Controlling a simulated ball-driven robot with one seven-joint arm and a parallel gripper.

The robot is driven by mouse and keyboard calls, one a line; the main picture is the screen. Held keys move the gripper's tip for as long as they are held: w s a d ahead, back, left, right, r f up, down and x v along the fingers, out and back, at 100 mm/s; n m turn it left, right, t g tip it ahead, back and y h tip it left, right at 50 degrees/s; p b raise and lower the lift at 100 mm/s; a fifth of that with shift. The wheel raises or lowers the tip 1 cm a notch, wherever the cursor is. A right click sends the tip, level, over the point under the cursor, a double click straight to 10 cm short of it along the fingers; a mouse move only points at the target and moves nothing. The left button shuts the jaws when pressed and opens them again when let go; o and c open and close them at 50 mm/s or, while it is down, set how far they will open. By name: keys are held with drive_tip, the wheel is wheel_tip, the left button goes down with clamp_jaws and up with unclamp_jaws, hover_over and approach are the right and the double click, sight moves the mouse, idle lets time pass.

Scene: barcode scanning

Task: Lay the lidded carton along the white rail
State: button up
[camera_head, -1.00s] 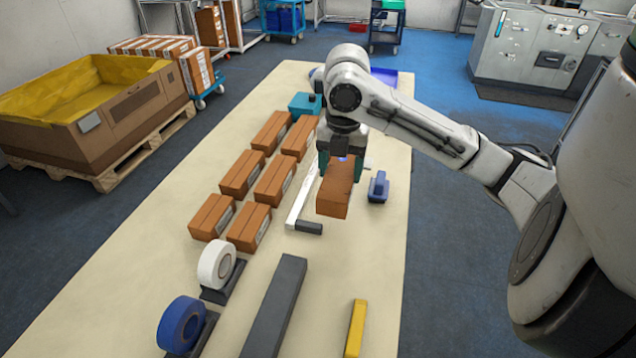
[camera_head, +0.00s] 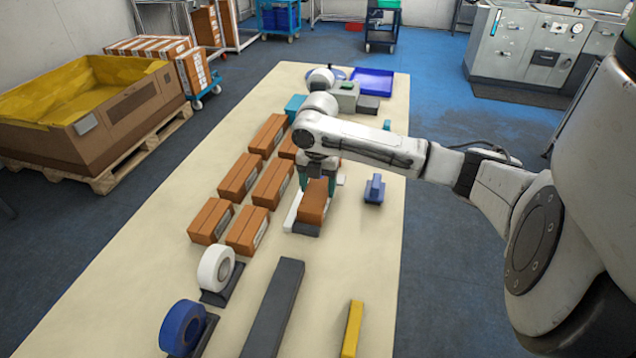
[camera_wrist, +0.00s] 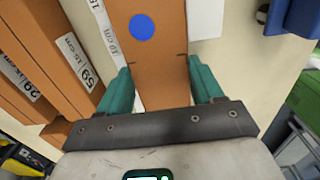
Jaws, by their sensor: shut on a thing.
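My gripper (camera_head: 317,182) has teal fingers shut on the sides of the brown lidded carton (camera_head: 313,207). In the wrist view the carton (camera_wrist: 150,65) lies between the fingers, with a blue dot on its top. The white rail (camera_head: 291,213) shows along the carton's left side in the head view; its rest is hidden by the carton and arm. The carton runs roughly along the rail. A dark end piece (camera_head: 305,230) shows just below the carton's near end. I cannot tell whether the carton touches the rail or the table.
Several brown cartons (camera_head: 238,178) stand in two rows close on the left. A blue scanner-like thing (camera_head: 374,189) stands to the right. A long grey bar (camera_head: 273,308), a yellow bar (camera_head: 352,329) and two tape rolls (camera_head: 215,268) are nearer. Table between them is free.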

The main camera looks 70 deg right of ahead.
sight(318, 189)
drive_tip(key=shift+f, duration=0.1)
drive_tip(key=o, duration=1.1)
drive_tip(key=shift+o, duration=0.2)
wheel_tip(318, 189, up, 12)
drive_tip(key=b, duration=0.1)
